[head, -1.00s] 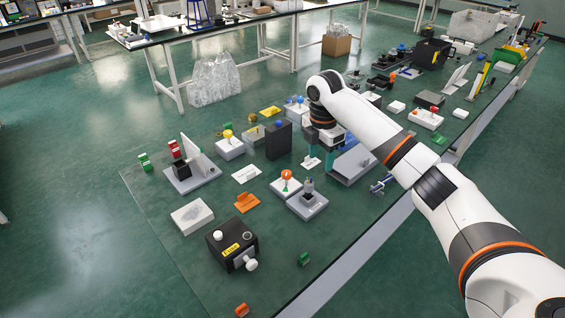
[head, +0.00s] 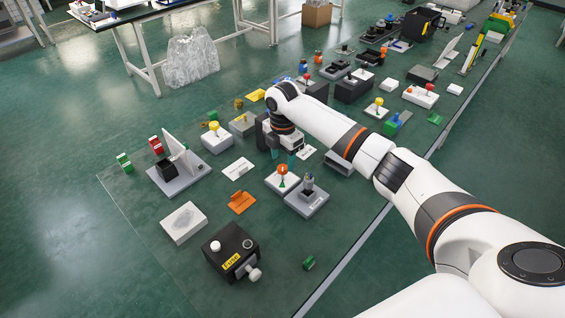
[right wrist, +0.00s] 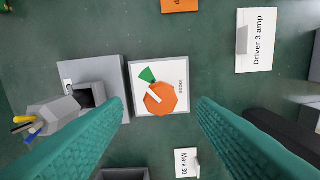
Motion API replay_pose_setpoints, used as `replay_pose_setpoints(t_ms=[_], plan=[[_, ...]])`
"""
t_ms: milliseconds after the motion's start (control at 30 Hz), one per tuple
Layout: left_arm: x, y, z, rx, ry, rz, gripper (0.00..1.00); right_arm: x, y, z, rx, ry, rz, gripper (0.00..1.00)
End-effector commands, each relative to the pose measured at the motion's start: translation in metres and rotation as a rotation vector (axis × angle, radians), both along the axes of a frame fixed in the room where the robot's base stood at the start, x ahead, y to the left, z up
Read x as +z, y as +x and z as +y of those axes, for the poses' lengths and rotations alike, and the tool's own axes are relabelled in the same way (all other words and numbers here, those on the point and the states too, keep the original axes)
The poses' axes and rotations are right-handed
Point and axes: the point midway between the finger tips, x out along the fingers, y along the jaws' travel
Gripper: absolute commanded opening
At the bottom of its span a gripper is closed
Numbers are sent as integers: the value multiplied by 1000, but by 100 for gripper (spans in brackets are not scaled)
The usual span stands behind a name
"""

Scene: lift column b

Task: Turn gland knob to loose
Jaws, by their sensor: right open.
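The gland knob (right wrist: 160,99) is an orange octagon with a white pointer line, on a white plate (right wrist: 175,70) marked "loose" at its right edge. The pointer slants to the upper left, near a green wedge (right wrist: 147,75). In the head view the orange knob (head: 283,169) shows just in front of my right gripper (head: 283,154). In the right wrist view my right gripper (right wrist: 160,100) is open, its teal fingers on either side of the knob and apart from it. A grey gland block (right wrist: 92,68) with coloured wire ends adjoins the plate. My left gripper is out of view.
A "Driver 3 amp" card (right wrist: 257,62) and a "Mark 30" card (right wrist: 187,162) lie nearby. An orange holder (head: 241,202) and a black fuse box (head: 231,251) stand toward the near left. Several other fixtures crowd the bench behind.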

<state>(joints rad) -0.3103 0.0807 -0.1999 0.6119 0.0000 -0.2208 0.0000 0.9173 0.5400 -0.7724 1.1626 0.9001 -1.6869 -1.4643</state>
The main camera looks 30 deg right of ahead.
Motion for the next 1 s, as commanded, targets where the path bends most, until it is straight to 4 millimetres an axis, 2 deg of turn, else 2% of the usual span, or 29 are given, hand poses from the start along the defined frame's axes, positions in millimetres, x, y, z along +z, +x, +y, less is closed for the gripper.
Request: replay_pose_setpoints(t_ms=[100,200,567,600,867,1000], plan=[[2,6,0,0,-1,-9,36,-18,-1,0,-1,0,2,52],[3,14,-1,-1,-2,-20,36,-27,0,0,0,0,0,52],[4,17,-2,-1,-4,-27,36,-34,0,0,1,-1,-1,52],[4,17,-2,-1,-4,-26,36,-34,0,0,0,-1,-1,51],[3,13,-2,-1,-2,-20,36,-34,0,0,0,-1,-1,8],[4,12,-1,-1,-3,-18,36,-33,0,0,-3,-1,0,8]])
